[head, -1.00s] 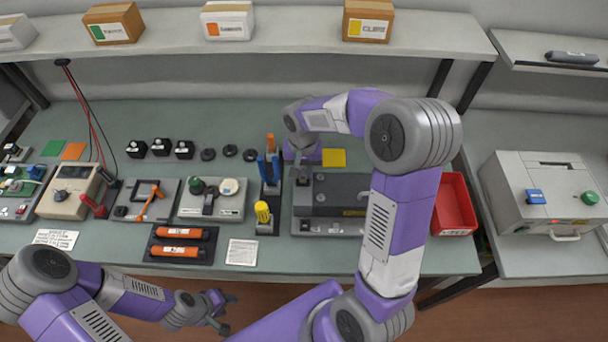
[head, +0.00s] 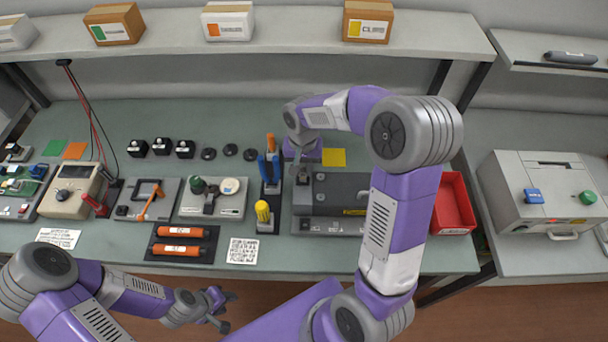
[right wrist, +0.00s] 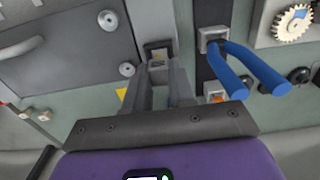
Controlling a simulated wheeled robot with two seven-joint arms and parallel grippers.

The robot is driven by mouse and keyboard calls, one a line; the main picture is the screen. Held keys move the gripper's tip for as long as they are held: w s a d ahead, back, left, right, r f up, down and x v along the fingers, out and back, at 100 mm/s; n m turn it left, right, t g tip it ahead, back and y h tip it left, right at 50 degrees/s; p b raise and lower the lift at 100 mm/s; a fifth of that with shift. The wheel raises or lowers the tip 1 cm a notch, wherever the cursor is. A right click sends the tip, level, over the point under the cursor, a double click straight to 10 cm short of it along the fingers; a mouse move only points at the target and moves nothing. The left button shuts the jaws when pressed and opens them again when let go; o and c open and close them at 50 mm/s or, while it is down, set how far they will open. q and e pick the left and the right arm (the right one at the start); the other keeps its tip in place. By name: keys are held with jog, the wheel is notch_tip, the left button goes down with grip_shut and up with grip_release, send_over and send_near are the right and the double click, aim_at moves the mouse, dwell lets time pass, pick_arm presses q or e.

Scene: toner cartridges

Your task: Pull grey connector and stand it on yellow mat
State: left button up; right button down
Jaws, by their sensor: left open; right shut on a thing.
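My right gripper (head: 301,172) is at the left end of the dark grey machine (head: 340,190). In the right wrist view, my right gripper's fingers (right wrist: 160,82) are shut on the grey connector (right wrist: 158,63), a small grey block at the machine's edge. The fingers hide much of it, and I cannot tell whether it is still seated. The yellow mat (head: 333,158) lies flat and bare behind the machine, just right of my right gripper; a yellow sliver (right wrist: 121,93) shows in the wrist view. My left gripper (head: 222,308) is open and empty in front of the table.
A tool stand with blue-handled pliers (head: 269,168) is close left of my right gripper; the blue handles (right wrist: 245,65) also show in the wrist view. A red bin (head: 453,205) stands right of the machine. Toner cartridges (head: 181,241) lie at the front.

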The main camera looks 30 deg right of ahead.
aim_at(303, 169)
jog(key=shift+r+p, duration=1.25)
jog(key=shift+r, duration=0.35)
dwell(0.4)
jog(key=shift+r+p, duration=1.55)
jog(key=shift+r, duration=0.45)
jog(key=shift+f, duration=0.15)
